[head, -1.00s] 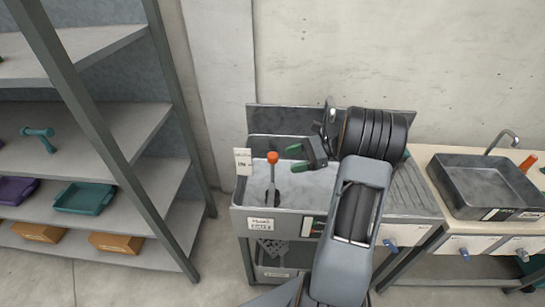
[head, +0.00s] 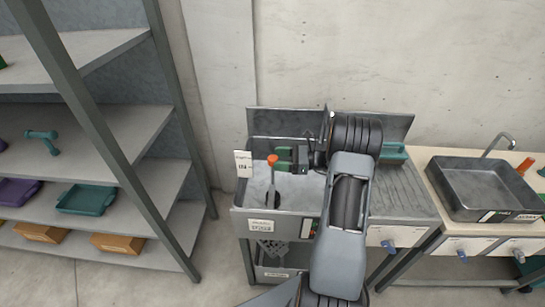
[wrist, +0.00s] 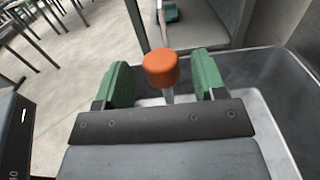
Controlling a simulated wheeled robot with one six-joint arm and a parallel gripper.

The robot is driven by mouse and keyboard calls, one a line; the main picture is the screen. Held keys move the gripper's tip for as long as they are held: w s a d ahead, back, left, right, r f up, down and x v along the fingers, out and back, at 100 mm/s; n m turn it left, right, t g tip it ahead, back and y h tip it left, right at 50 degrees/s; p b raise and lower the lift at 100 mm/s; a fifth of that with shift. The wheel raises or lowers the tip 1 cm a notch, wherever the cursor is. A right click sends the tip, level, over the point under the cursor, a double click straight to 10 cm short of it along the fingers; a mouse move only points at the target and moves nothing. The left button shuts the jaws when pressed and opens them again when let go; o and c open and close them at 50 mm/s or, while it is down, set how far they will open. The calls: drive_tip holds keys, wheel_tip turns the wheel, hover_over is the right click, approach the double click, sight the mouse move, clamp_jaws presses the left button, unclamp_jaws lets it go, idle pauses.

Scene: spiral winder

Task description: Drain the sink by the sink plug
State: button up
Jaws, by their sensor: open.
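The sink plug is an upright grey rod with an orange knob (head: 272,160), standing in the left part of the sink (head: 250,200). My gripper (head: 284,158) is open, with green fingertips, and reaches over the basin from the right at about knob height. In the wrist view the orange knob (wrist: 161,67) appears in the gap between the two green fingers (wrist: 163,80), apart from both. How deep it sits between them is hard to tell. The rod below the knob is mostly hidden by my gripper in the wrist view.
A metal back panel (head: 263,120) rises behind the sink, and a ribbed drainboard (head: 400,200) lies to the right. A teal object (head: 392,151) sits behind my arm. A second basin (head: 483,188) with a tap stands farther right. Shelves (head: 110,130) stand to the left.

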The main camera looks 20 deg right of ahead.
drive_tip(key=shift+x, duration=1.4)
drive_tip(key=shift+c, duration=0.2)
